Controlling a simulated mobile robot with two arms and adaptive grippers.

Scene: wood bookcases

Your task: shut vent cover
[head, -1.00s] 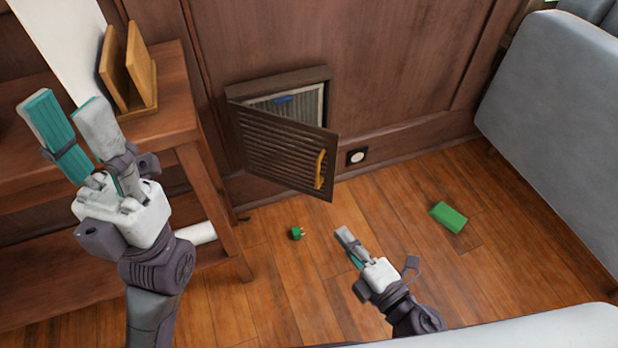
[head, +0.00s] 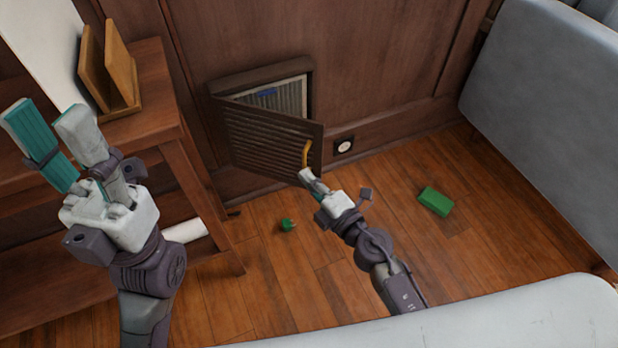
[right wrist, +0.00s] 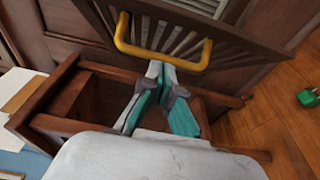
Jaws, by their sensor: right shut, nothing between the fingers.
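The vent cover (head: 262,137) is a dark slatted door, hinged at its left and standing partly open from the wall. A pale filter with a blue tab (head: 280,98) shows in the opening behind it. The yellow handle (head: 306,153) is near the cover's free right edge; the handle (right wrist: 160,60) also spans the upper right wrist view. My right gripper (head: 306,174) is shut and empty, its tips close to the handle's lower end; whether they touch it I cannot tell. My left gripper (head: 48,125) is open and empty, raised in front of the shelf at left.
A wooden shelf (head: 150,75) with an upright wooden holder (head: 108,70) stands at left. A small green plug (head: 287,225) and a green box (head: 435,201) lie on the floor. A grey sofa (head: 540,110) is at right. A wall socket (head: 344,146) is beside the cover.

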